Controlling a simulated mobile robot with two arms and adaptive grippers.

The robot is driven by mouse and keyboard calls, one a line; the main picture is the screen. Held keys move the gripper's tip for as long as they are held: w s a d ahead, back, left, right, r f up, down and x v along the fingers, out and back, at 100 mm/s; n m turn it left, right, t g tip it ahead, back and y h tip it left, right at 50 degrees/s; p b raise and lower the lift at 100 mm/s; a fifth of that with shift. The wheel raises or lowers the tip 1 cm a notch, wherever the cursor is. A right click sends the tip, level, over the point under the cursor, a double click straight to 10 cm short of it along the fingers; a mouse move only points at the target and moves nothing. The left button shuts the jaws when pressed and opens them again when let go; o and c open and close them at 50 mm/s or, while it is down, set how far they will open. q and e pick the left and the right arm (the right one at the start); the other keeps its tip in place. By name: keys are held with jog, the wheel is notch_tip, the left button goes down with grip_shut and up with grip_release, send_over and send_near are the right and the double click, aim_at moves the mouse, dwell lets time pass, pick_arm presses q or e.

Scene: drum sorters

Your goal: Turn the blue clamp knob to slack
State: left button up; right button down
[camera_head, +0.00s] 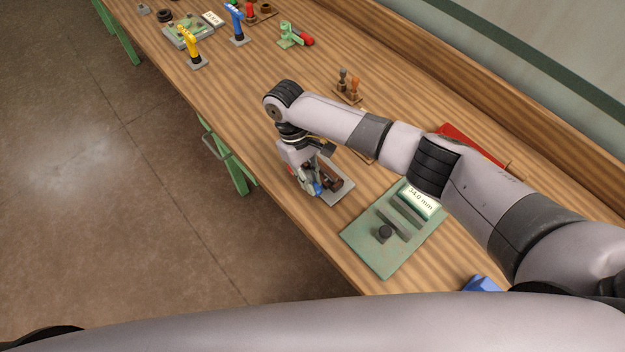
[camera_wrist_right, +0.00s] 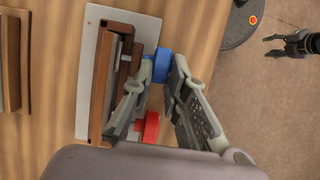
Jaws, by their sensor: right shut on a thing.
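The blue clamp knob (camera_wrist_right: 162,65) is on the side of a wooden clamp (camera_wrist_right: 103,85) on a pale plate (camera_wrist_right: 88,60). A red knob (camera_wrist_right: 151,127) is on the same side. My right gripper (camera_wrist_right: 163,68) is shut on the blue knob, with one finger on each side of it. In the head view the right gripper (camera_head: 311,192) comes down over the clamp's near edge, and a bit of blue shows between its fingers. What looks like my left gripper (camera_wrist_right: 275,46) is small at the right of the wrist view, over the floor, its fingers apart and empty.
A green gauge block (camera_head: 362,245) reading 34.0 mm lies right of the clamp. A red flat object (camera_head: 470,145) and a stand with small handles (camera_head: 348,88) lie behind my arm. Yellow (camera_head: 190,45) and blue (camera_head: 236,22) upright tools stand farther along the bench.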

jog(key=shift+w+a+f+g+h+b, duration=0.25)
jog(key=shift+g+h+b, duration=0.45)
jog(key=shift+b, duration=0.75)
jog(key=shift+w+g+b, duration=0.1)
jog(key=shift+g+b, duration=0.4)
jog(key=shift+b, duration=0.2)
jog(key=shift+d+r, duration=0.1)
jog(key=c, duration=1.6)
grip_release()
jog(key=shift+w+r, duration=0.2)
jog(key=shift+r, duration=0.5)
jog(key=r, duration=0.8)
jog(key=shift+s+r, duration=0.2)
jog(key=shift+r, duration=0.05)
